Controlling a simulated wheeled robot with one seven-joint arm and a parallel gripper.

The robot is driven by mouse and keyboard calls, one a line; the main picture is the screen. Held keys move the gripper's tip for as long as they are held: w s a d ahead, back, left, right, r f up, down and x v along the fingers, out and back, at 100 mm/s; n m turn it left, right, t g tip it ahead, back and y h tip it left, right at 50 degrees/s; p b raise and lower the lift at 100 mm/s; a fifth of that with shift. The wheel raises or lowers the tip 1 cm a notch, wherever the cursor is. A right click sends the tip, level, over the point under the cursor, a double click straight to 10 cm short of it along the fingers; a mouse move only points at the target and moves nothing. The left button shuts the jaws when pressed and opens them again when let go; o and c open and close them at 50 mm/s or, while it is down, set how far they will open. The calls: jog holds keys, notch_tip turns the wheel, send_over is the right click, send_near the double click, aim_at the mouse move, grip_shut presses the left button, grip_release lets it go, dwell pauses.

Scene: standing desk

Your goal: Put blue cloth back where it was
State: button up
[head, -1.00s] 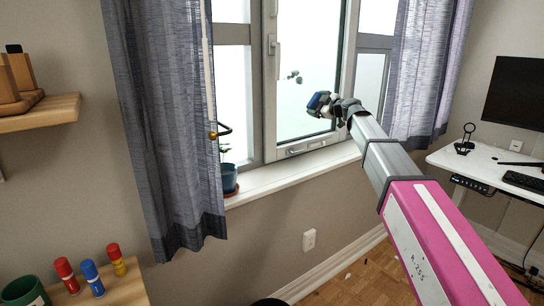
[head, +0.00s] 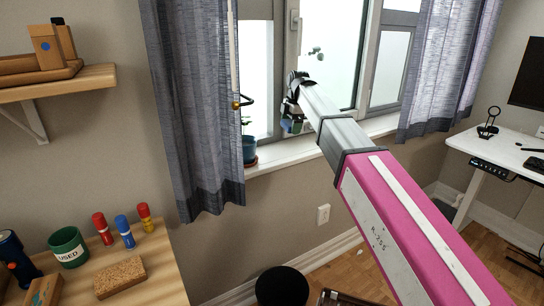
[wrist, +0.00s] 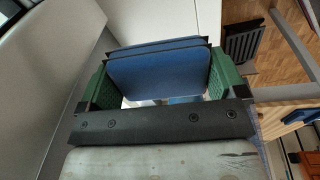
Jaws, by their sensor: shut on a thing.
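My gripper (head: 294,122) is beside the window, above the sill and to the right of the potted plant (head: 249,147). In the head view the cloth is too small and too covered by the gripper to tell clearly. No empty spot for the cloth can be made out for certain.
A wooden desk (head: 165,268) at lower left holds a green cup (head: 68,247) marked USED, red, blue and yellow-red pegs and a cork block (head: 119,278). A grey curtain (head: 192,110) hangs left of my arm. A black round object (head: 283,287) stands low. A white desk (head: 500,150) is at right.

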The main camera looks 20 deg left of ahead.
jog(key=n+h, duration=0.2)
send_over(280, 154)
notch_tip(280, 154, down, 10)
jog(key=shift+a+r, duration=0.1)
jog(key=shift+r, duration=0.15)
jog(key=o, duration=0.5)
jog(key=shift+o, duration=0.2)
notch_tip(280, 154, up, 12)
dwell(0.5)
